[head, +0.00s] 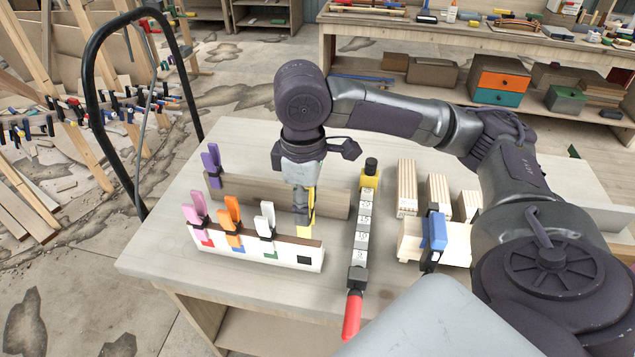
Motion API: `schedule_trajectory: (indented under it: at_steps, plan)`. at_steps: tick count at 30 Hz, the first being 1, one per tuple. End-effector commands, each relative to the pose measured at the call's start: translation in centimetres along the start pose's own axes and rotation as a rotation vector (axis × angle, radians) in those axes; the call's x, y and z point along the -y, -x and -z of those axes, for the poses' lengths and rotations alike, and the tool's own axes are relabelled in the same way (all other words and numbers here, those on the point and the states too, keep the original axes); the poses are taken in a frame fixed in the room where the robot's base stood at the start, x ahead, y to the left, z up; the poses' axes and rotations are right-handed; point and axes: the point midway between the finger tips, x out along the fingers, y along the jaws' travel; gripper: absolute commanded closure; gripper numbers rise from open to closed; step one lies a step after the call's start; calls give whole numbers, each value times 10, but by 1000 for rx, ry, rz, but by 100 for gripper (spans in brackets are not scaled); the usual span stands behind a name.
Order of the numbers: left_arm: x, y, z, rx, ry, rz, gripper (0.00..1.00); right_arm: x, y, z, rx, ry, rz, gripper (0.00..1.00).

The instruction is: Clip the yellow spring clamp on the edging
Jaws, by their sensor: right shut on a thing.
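My right gripper (303,214) points down and is shut on the yellow spring clamp (311,204), partly hidden behind the fingers. The clamp is upright, near the right end of a white-faced board (270,256) with a brown top and coloured squares. Whether it touches this board cannot be told. Behind is a long grey-brown strip (262,195), seemingly the edging, with a purple clamp (211,164) at its left end. Pink (194,210), orange (231,217) and white (266,217) clamps stand along the white-faced board. My left gripper is not in view.
A bar clamp with a red handle (352,316) lies right of the boards. Wooden blocks (407,188) and a blue-and-black clamp (437,232) stand farther right. The bench top (160,248) is clear at the left. A black hoop (100,165) rises beyond its left edge.

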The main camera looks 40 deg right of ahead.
Motion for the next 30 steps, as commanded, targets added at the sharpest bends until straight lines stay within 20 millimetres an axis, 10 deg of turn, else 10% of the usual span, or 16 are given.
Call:
schedule_trajectory:
  at_steps: [5, 16, 30]
  plan:
    - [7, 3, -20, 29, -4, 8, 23, 2, -3, 4, -1, -2, -1, 99]
    - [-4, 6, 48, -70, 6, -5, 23, 2, -2, 4, 0, -2, -1, 99]
    - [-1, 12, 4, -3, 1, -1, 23, 2, -25, 4, 0, -2, 0, 99]
